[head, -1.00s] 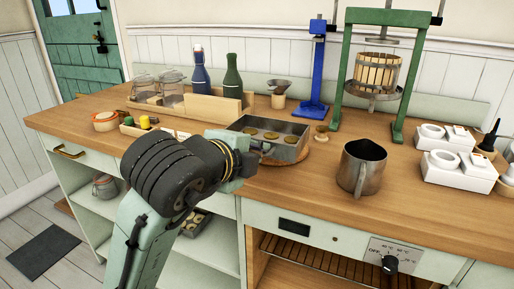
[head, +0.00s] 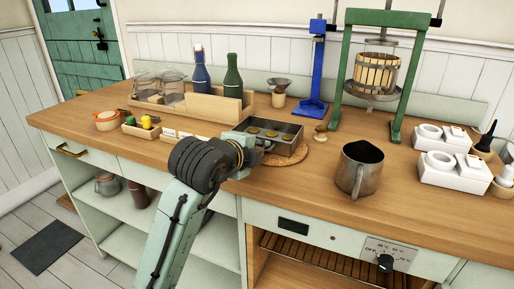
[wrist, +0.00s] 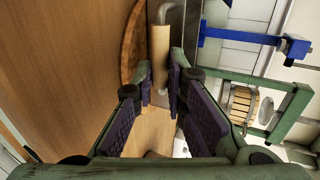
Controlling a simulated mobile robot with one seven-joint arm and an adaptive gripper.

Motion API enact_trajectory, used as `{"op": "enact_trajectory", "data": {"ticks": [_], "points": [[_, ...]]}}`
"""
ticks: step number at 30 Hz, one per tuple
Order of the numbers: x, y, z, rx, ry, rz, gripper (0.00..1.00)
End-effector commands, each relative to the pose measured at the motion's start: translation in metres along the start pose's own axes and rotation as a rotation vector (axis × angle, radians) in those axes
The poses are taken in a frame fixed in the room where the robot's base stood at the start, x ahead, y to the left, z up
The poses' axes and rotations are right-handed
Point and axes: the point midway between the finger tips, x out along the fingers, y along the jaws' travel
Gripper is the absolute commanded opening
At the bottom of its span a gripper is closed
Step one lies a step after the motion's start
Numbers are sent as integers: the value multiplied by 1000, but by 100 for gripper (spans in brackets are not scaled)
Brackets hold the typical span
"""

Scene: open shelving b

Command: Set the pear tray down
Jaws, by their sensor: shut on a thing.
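The pear tray (head: 284,147) is a grey metal tray with several round tan slices in it. It is level over a round wooden board (head: 292,158) on the counter, whose front right part shows. I cannot tell whether the tray touches the board. My gripper (head: 258,146) is at the tray's front side; my wrist hides the tray's front left part. In the wrist view my gripper (wrist: 164,92) is shut on the tray's pale cylindrical handle (wrist: 160,52). The tray's metal wall (wrist: 192,28) and the board's edge (wrist: 133,45) show beyond the fingers.
A metal jug (head: 362,170) stands to the right. A small wooden knob (head: 320,133) is close to the tray's right side. Behind are a wooden bottle crate (head: 215,108), a blue stand (head: 312,80) and a green press (head: 340,80). The front counter between tray and jug is clear.

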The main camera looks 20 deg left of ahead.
Motion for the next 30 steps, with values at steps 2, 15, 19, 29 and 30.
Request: {"op": "enact_trajectory", "data": {"ticks": [2, 15, 19, 29, 30], "points": [[0, 1, 0, 0, 1, 2, 16], [-4, 0, 0, 0, 0, 1, 21], [-21, 1, 1, 2, -2, -1, 21], [-90, 0, 0, 2, -3, -1, 21], [-97, 1, 0, 2, -2, -1, 21]]}}
